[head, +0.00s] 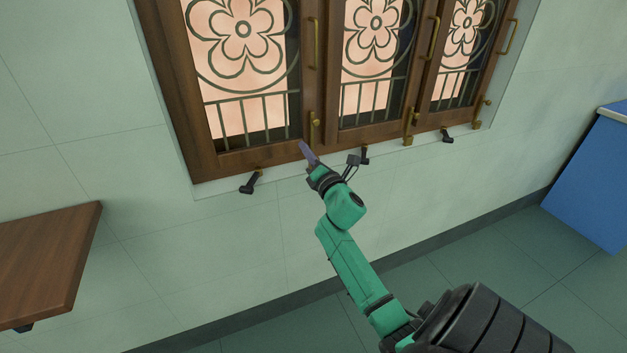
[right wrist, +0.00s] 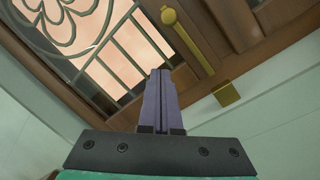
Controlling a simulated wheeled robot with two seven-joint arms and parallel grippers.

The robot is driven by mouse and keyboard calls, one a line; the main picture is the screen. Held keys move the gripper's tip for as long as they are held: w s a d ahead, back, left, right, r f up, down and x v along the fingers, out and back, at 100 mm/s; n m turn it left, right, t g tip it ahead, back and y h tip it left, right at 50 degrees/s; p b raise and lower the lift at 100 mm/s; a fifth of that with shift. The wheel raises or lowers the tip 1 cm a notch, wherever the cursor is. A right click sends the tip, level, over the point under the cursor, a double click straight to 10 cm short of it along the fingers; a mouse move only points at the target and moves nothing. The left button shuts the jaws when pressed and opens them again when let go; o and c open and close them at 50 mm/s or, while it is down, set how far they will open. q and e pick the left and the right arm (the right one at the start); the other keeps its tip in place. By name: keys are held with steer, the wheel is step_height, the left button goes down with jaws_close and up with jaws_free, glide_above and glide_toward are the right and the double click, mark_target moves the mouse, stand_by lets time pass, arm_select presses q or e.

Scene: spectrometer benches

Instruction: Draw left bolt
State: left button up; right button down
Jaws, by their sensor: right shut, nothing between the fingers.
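The left bolt (head: 314,121) is a brass rod with a round knob, on the lower right of the left window leaf (head: 235,160). In the right wrist view the bolt (right wrist: 188,40) runs slantwise, and a square brass keeper (right wrist: 226,93) sits beyond its lower end with a strip of wood showing between them. My right gripper (head: 304,147) is at the lower frame, just below and left of the bolt. Its purple fingers (right wrist: 160,78) are together and empty, and no contact with the bolt shows. My left gripper is not in view.
Two other leaves have brass bolts (head: 410,118) and pull handles (head: 433,38). Black handles (head: 250,183) stick out below the window frame. A wooden tabletop (head: 45,262) is at left and a blue cabinet (head: 590,180) at right.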

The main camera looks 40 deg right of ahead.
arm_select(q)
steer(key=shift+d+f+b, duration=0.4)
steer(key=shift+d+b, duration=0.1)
arm_select(e)
steer(key=v, duration=0.8)
steer(key=shift+s+d, duration=0.3)
steer(key=shift+s, duration=0.1)
steer(key=shift+r, duration=0.1)
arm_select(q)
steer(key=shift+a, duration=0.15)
